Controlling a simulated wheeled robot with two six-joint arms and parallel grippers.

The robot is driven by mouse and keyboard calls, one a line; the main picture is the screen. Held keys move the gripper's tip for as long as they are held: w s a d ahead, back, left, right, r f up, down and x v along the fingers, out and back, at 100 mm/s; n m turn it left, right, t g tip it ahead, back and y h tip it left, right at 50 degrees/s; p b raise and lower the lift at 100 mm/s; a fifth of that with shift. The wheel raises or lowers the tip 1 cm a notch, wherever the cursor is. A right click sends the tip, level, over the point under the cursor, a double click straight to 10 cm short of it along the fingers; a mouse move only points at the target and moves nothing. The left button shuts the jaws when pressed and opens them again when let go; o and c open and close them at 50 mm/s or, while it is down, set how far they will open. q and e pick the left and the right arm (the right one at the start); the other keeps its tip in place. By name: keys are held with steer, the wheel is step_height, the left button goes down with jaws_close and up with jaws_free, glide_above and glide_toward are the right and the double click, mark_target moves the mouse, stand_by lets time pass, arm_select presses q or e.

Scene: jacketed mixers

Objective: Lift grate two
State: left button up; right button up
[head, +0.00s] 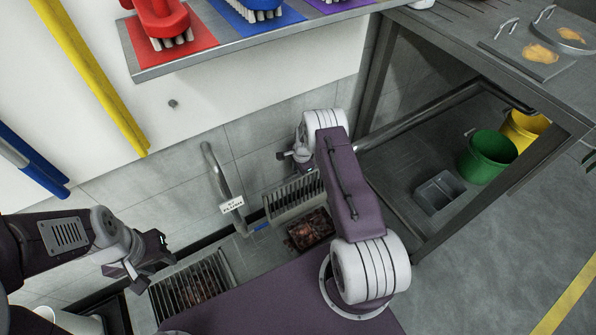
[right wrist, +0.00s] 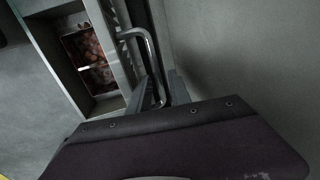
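Two slatted metal grates show at the floor channel in the head view. One grate (head: 195,285) lies flat at the lower left, with brown debris under its bars. The other grate (head: 292,197) stands tilted up towards the wall, beside an uncovered pit (head: 310,230) of reddish-brown debris. I cannot read a number on either. My left gripper (head: 158,262) hovers just above and left of the flat grate. The right wrist view shows the pit (right wrist: 90,62).
A bent metal pipe with a white label (head: 231,205) stands at the wall. A shelf (head: 240,45) with coloured brushes hangs above. A steel table frame (head: 400,125) stands right, with green (head: 487,157) and yellow (head: 524,129) buckets and a grey tub (head: 440,190) below.

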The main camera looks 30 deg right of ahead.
step_height(320, 180, up, 9)
steer(key=s+p, duration=0.2)
steer(key=p, duration=0.2)
steer(key=shift+w, duration=0.1)
stand_by(0.4)
